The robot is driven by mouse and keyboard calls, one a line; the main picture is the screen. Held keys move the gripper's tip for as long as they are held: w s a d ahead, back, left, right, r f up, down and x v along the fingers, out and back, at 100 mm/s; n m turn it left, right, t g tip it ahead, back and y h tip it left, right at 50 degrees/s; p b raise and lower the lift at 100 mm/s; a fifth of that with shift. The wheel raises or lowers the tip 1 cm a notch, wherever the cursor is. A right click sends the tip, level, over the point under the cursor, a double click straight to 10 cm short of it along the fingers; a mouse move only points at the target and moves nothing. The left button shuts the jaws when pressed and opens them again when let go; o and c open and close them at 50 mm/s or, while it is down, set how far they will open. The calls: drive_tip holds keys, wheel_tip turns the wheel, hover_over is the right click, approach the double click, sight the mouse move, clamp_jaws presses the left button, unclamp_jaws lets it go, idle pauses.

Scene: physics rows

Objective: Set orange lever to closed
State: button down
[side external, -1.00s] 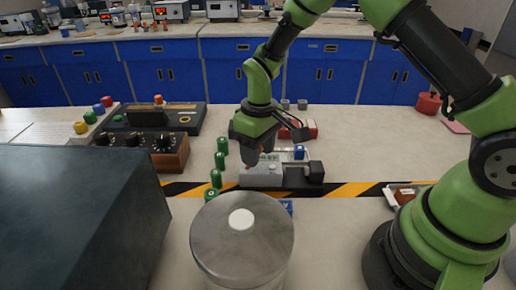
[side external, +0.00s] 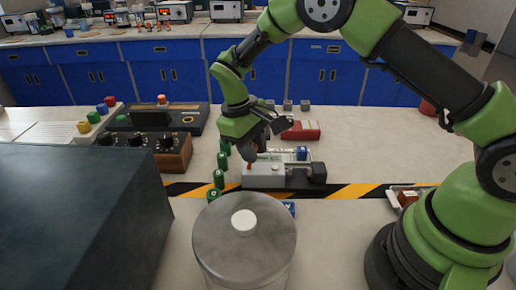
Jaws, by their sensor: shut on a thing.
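A small light-grey device (side external: 263,176) stands on the bench at the middle, with a dark block at its right end. My gripper (side external: 249,156) points down at the device's left part, shut on the orange lever (side external: 249,166). Only a small reddish-orange bit of the lever shows below the fingers. The rest is hidden by the gripper, so the lever's exact angle cannot be told.
A large lidded metal canister (side external: 244,255) stands in front, and a dark box (side external: 75,215) fills the left. Several green cylinders stand left of the device. The bench at right rear is clear.

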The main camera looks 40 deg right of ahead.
drive_tip(key=shift+w+a+g+h, duration=0.55)
drive_tip(key=shift+g+h, duration=0.35)
drive_tip(key=shift+h, duration=0.1)
drive_tip(key=shift+w+a+g+h, duration=0.25)
drive_tip(key=shift+g+h, duration=0.15)
drive_tip(key=shift+g, duration=0.1)
drive_tip(key=c, duration=1)
unclamp_jaws()
drive_tip(key=shift+o, duration=0.2)
drive_tip(key=shift+s+d+r+y, duration=0.1)
drive_tip(key=shift+s+d+y, duration=0.1)
drive_tip(key=shift+y, duration=0.1)
